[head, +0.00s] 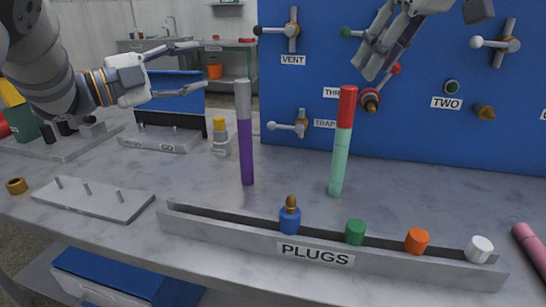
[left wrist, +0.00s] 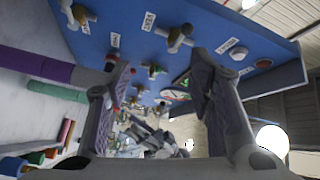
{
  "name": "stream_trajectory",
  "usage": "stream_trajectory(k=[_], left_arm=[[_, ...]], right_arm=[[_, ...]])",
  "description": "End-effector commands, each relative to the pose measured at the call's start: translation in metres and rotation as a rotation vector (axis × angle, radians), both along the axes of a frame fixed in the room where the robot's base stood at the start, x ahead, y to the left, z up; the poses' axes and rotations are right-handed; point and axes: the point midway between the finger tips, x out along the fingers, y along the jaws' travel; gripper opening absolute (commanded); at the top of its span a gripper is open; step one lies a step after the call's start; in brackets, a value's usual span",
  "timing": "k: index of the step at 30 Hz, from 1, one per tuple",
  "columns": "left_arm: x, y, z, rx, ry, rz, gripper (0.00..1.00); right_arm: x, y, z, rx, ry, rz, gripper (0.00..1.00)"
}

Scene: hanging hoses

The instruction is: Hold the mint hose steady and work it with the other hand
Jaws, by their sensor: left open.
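The mint hose (head: 340,162) is upright over the bench, right of centre in the head view, with a red upper section (head: 346,107). In the left wrist view the mint hose (left wrist: 55,93) lies sideways at the left, outside the fingers. My left gripper (head: 200,66) is open and empty, left of both hoses and apart from them; its two spread fingers show in the left wrist view (left wrist: 160,62). My right gripper (head: 376,75) points down, above and right of the red section. Its fingers overlap from this angle, so its opening is unclear.
A purple hose (head: 246,150) with a grey top stands between my left gripper and the mint hose. A blue panel (head: 420,130) with valves and labels rises behind. A plug tray (head: 225,228) runs along the front, holding several plugs. A pegged plate (head: 120,206) lies left.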

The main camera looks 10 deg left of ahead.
Motion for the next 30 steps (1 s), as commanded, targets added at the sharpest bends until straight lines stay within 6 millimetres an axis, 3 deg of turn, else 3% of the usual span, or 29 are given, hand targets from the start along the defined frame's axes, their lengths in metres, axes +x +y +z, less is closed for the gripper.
stream_trajectory(k=[1,3,6,12,15,18,21,25,30], left_arm=[[-0.004,-0.027,0.013,0.069,-0.058,-0.088,0.48],[-0.015,-0.063,0.026,0.168,-0.145,-0.214,0.48],[-0.032,-0.115,0.031,0.240,-0.214,-0.392,0.48],[-0.029,-0.169,-0.065,-0.288,0.394,-0.463,0.48],[-0.035,-0.194,-0.098,-0.518,0.668,-0.476,0.48],[-0.037,-0.200,-0.129,-0.691,0.870,-0.429,0.48],[-0.036,-0.197,-0.145,-0.762,0.943,-0.380,0.48],[-0.028,-0.209,-0.149,-0.776,0.960,-0.368,0.48],[-0.007,-0.245,-0.149,-0.773,0.959,-0.370,0.48]], right_arm=[[0.000,0.000,0.000,0.000,0.000,0.000,0.33],[0.000,0.000,0.000,0.000,0.000,0.000,0.33],[0.000,0.000,0.000,0.000,0.000,0.000,0.33],[0.000,0.000,-0.001,0.000,0.001,0.000,0.33],[0.000,0.000,-0.001,-0.001,0.001,0.000,0.33],[0.000,0.000,0.000,0.000,0.000,0.000,0.33],[0.000,0.000,0.000,0.000,0.000,0.000,0.33],[0.000,0.000,0.000,0.000,0.000,0.000,0.33],[0.000,0.000,0.000,0.000,0.000,0.000,0.33]])
